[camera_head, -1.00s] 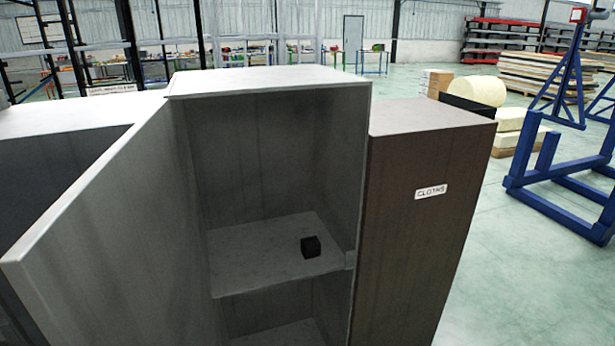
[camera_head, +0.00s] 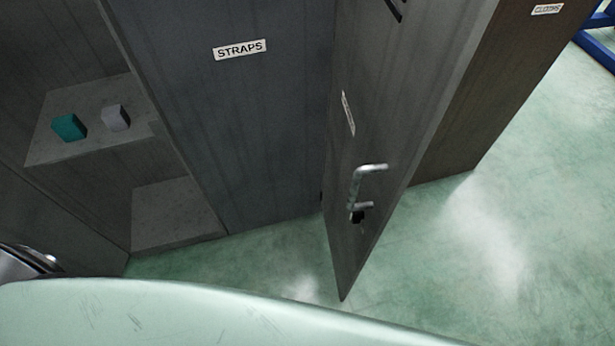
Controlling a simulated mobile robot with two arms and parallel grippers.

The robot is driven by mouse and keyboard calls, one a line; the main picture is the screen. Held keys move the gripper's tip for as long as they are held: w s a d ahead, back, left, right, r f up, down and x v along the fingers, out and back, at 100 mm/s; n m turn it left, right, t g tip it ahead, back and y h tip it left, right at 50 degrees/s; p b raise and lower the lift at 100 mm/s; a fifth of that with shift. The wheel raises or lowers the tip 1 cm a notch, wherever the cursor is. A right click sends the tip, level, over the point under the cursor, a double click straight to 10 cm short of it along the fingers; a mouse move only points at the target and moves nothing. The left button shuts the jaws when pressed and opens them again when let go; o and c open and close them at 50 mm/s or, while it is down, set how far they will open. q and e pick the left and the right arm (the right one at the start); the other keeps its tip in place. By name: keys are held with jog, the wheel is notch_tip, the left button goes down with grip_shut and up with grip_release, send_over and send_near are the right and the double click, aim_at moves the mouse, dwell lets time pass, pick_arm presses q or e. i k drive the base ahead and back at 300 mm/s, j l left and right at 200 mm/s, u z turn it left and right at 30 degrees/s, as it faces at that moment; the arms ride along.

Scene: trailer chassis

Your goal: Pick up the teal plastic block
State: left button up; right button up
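The teal plastic block (camera_head: 69,127) rests on a shelf (camera_head: 48,151) inside an open cabinet at the left of the head view. A pale grey-lilac block (camera_head: 115,117) stands just to its right on the same shelf. Neither of my grippers can be seen. Nothing touches the teal block, and no gripper is near it in view.
A closed dark door labelled STRAPS (camera_head: 240,49) stands right of the open compartment. An open cabinet door (camera_head: 372,150) with a metal handle (camera_head: 358,185) juts forward. A brown cabinet (camera_head: 470,110) stands behind it. Green floor (camera_head: 480,250) is clear at right.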

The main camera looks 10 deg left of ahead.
aim_at(68, 128)
jog(key=j, duration=0.15)
jog(key=u, duration=1.95)
jog(key=i, duration=0.25)
jog(key=z, duration=0.05)
